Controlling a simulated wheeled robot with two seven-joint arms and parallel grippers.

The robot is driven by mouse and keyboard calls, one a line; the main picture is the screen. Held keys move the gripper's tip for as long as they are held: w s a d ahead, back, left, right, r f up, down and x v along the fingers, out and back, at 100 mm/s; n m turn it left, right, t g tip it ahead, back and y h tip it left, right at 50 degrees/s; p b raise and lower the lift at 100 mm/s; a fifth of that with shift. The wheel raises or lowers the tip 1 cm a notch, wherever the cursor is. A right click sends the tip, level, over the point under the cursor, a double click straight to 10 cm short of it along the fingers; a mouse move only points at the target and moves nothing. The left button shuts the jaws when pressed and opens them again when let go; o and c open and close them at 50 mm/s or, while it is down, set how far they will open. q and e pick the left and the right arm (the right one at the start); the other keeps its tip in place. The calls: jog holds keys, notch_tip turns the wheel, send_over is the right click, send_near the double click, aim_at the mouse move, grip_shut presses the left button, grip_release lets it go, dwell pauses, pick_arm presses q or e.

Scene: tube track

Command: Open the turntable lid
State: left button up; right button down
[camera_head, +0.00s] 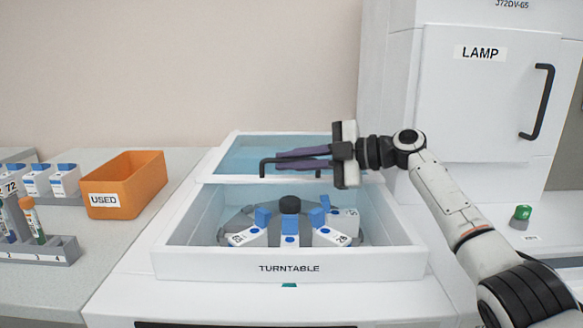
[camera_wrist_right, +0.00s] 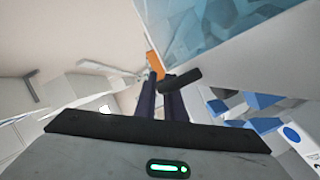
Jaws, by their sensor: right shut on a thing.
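The turntable box (camera_head: 400,262) is white with a TURNTABLE label. Its lid (camera_head: 238,153), a white frame with a bluish clear window, stands at the back of the opening. The front of the box is uncovered, showing blue-capped white cartridges around a black knob (camera_head: 290,204). The lid's black handle (camera_head: 263,169) is at the purple fingertips of my right gripper (camera_head: 281,159), which is shut on it. The handle (camera_wrist_right: 181,79) also shows at the fingertips in the right wrist view, with the window beside it. My left gripper is out of view.
A white LAMP cabinet (camera_head: 478,110) stands at the back right, close to my right arm. An orange USED bin (camera_head: 140,187) and a grey rack (camera_head: 45,252) stand on the left. A green-capped item (camera_head: 521,214) sits at the right.

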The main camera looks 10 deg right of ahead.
jog(key=shift+w+d, duration=0.1)
jog(key=shift+w, duration=0.65)
jog(key=c, duration=2.1)
grip_release()
notch_tip(320, 180, up, 10)
jog(key=shift+r+p, duration=0.1)
jog(key=shift+p, duration=1.05)
